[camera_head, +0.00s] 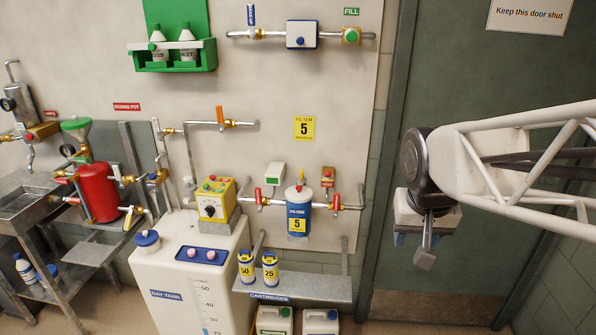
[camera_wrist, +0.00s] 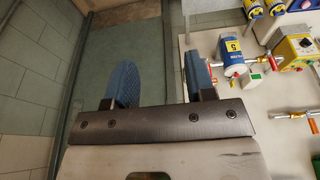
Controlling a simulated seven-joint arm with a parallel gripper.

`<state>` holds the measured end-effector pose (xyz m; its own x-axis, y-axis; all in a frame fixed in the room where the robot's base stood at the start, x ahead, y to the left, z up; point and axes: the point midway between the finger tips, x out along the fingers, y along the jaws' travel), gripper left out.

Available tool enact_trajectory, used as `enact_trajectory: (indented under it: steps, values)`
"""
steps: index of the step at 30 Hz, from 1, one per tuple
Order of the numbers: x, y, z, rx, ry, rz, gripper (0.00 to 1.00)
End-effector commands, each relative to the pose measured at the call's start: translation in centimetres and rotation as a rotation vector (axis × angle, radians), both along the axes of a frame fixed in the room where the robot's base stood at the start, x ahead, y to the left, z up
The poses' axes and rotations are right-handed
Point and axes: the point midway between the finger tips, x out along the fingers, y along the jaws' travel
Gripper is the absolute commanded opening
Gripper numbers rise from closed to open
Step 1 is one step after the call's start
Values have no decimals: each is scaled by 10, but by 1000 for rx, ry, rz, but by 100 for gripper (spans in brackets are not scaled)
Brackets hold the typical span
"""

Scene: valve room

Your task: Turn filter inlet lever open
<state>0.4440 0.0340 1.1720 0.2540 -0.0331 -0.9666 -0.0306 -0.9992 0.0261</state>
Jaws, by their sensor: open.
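The blue and white filter housing (camera_head: 298,213), labelled FILTER 5, hangs on the wall pipe below a yellow FILTER sign. A red lever (camera_head: 258,196) on the pipe at its left points down, across the pipe. Another red lever (camera_head: 336,201) at its right also hangs down. No label shows which is the inlet. My gripper (camera_head: 412,246) is in front of the green door, well right of the filter, touching nothing. In the wrist view my gripper (camera_wrist: 162,78) is open and empty, its blue pads apart. The filter housing (camera_wrist: 232,50) shows there upside down.
A yellow control box (camera_head: 214,199) stands left of the filter on the white day tank (camera_head: 190,270). A shelf (camera_head: 310,286) with two small cartridges (camera_head: 257,267) is below the filter. A small white box (camera_head: 275,174) sits above the pipe. Free space lies before the door.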

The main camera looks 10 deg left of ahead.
Motion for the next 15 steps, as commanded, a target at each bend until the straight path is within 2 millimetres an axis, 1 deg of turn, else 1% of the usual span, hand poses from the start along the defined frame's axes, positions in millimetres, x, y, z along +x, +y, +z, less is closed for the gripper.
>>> enact_trajectory:
  steps: [1,3,11,15]
  values:
    - [13,6,0,-2,0,3,50]
    - [30,13,2,-5,-3,2,50]
    - [90,45,5,-10,-19,1,50]
    - [122,65,3,-11,-28,1,50]
